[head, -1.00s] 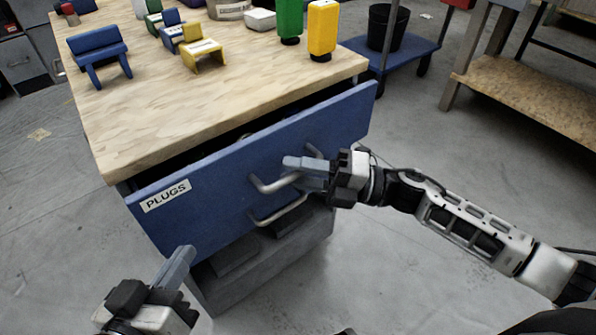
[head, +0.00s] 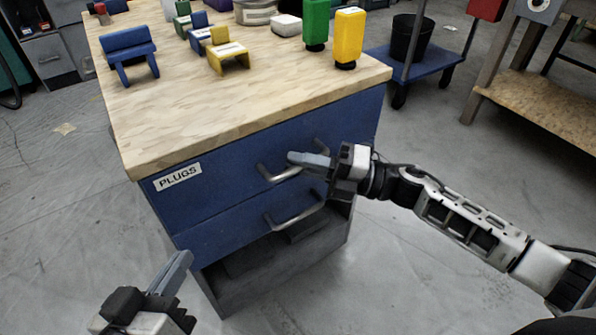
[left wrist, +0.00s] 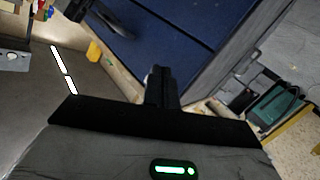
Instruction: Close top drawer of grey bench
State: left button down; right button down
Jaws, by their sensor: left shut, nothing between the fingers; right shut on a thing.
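The grey bench with a wooden top (head: 240,95) has a blue top drawer (head: 235,180) labelled PLUGS. The drawer front sits flush under the top, with no gap visible. Its metal handle (head: 268,176) is at my right gripper (head: 305,161), which is shut on the handle; the fingers partly hide it. A second blue drawer (head: 230,232) with its own handle (head: 296,219) is below. My left gripper (head: 180,270) is shut and empty, apart from the bench at lower left. The left wrist view shows its dark fingers (left wrist: 160,88) before blue drawer fronts (left wrist: 185,35).
The bench top holds a blue stand (head: 128,50), a yellow stand (head: 229,55), a green bottle (head: 315,22) and a yellow bottle (head: 348,38). A blue cart (head: 435,60) with a black bucket (head: 410,38) stands behind right.

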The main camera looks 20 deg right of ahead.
jog(key=shift+w, duration=0.15)
jog(key=c, duration=1.5)
grip_release()
pick_arm(q)
jog(key=shift+w, duration=0.1)
pick_arm(e)
jog(key=shift+o, duration=0.2)
jog(key=shift+s+d+f, duration=0.1)
jog(key=shift+s+d, duration=0.15)
jog(key=shift+d, duration=0.2)
pick_arm(q)
jog(key=shift+a+f+m+g+y+p, duration=0.3)
jog(key=shift+m+y+p, duration=0.1)
jog(key=shift+p, duration=0.55)
pick_arm(e)
jog(key=v, duration=1.5)
